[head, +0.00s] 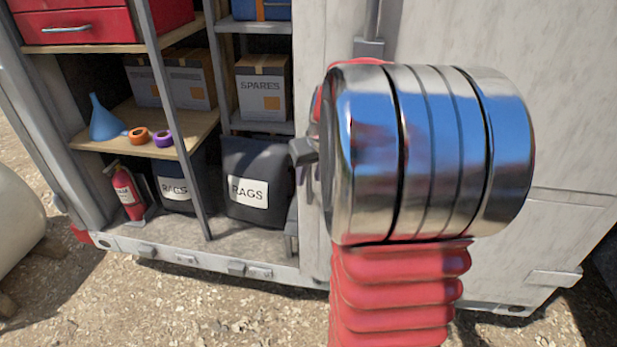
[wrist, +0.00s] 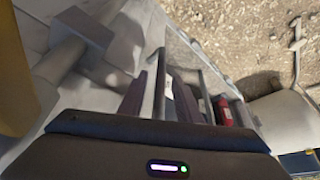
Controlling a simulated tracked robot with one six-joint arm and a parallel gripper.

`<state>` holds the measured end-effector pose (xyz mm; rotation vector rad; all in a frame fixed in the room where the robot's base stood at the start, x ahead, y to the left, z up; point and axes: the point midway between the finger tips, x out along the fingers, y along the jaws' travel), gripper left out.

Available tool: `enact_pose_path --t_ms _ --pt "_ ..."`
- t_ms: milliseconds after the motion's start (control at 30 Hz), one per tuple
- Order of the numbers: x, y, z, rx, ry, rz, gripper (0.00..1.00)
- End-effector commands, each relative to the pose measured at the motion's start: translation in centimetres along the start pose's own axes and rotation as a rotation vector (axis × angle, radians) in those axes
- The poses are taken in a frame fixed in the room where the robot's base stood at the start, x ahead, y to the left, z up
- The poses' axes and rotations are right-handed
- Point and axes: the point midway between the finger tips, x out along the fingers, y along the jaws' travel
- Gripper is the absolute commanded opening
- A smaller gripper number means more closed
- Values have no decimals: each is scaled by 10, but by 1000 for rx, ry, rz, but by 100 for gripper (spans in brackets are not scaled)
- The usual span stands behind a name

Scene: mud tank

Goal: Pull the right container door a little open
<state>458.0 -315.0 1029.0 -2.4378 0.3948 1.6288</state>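The right container door (head: 570,110) is a pale, scuffed panel on the right of the head view. A grey locking bar (head: 371,22) runs down it and passes behind my arm. In the wrist view, a grey block and bar (wrist: 82,30) stand out from a pale surface at upper left. My gripper (wrist: 163,85) shows two dark fingers spread apart, with a thin bar between them in the picture; whether it touches them is unclear. In the head view my arm hides most of the gripper and the door's middle. I cannot tell if the door is ajar.
Left of the door the container is open, with shelves (head: 120,118) holding boxes, a blue funnel (head: 105,120) and tape rolls. Rags bins (head: 252,185) and a red extinguisher (head: 126,192) stand on its floor. A pale tank (head: 15,225) is far left. Gravel in front looks clear.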

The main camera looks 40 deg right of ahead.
Motion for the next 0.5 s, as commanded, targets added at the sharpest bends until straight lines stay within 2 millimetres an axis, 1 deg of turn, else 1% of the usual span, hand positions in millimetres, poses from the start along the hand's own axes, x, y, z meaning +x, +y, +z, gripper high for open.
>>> enact_pose_path --t_ms 33,167,433,467,500 --pt "6 0 0 0 -2 -1 31" --pt "12 0 0 -1 0 0 31" --pt "13 0 0 0 0 0 31" --pt "13 0 0 0 0 0 30" --pt "13 0 0 0 1 0 28"
